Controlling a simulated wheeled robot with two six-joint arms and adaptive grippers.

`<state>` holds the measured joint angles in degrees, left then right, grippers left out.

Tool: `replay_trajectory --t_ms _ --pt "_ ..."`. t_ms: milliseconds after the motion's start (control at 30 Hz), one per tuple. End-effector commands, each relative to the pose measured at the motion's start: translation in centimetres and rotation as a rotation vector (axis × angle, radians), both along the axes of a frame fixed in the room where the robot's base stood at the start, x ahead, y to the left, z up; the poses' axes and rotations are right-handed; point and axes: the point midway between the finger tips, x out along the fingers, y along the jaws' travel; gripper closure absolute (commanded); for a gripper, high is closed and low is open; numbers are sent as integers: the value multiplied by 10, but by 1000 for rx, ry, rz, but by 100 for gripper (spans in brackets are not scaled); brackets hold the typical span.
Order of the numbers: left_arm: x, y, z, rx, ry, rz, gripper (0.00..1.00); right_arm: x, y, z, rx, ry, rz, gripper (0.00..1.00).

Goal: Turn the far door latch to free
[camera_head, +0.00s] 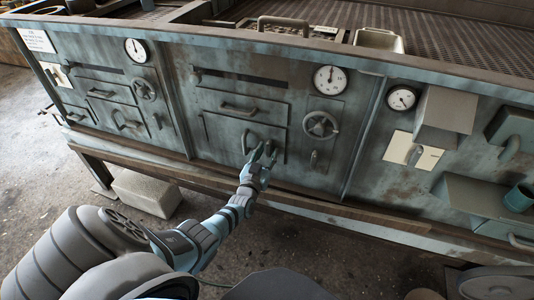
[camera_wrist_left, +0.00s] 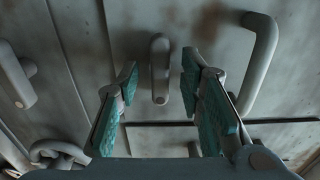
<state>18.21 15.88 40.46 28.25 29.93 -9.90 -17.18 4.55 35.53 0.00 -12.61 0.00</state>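My left gripper (camera_head: 263,154) is open in front of the lower middle door of the grey-blue panel. In the left wrist view my gripper (camera_wrist_left: 160,80) has its two teal-padded fingers apart. A short grey latch lever (camera_wrist_left: 160,68) lies in the gap between them, pointing along the fingers; neither finger visibly touches it. In the head view the gripper and hand largely hide that spot. A bar door handle (camera_wrist_left: 262,65) is to the right of the fingers. Similar small latches show in the head view at the right (camera_head: 313,158) and left (camera_head: 158,121). My right gripper is not in view.
A handwheel (camera_head: 320,125) and a gauge (camera_head: 330,80) are right of the door. A drawer handle (camera_head: 238,109) is above it. A wooden ledge (camera_head: 300,203) runs below the panel. A pale block (camera_head: 146,194) lies on the floor.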

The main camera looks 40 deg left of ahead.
Motion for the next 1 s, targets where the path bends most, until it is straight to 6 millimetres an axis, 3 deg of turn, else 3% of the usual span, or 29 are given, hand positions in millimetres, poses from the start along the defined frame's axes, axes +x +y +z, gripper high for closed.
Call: replay_trajectory --t_ms 267,367,600,700,1000 --pt "-9 -2 -1 1 -1 1 66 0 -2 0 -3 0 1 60" --pt "-24 -8 -1 0 -1 -1 66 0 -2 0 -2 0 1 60" --pt "-87 -31 -1 -2 3 -2 66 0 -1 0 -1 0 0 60" --pt "-105 -37 -1 -1 3 -1 66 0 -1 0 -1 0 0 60" --pt "-114 -40 0 0 0 0 66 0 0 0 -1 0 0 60"
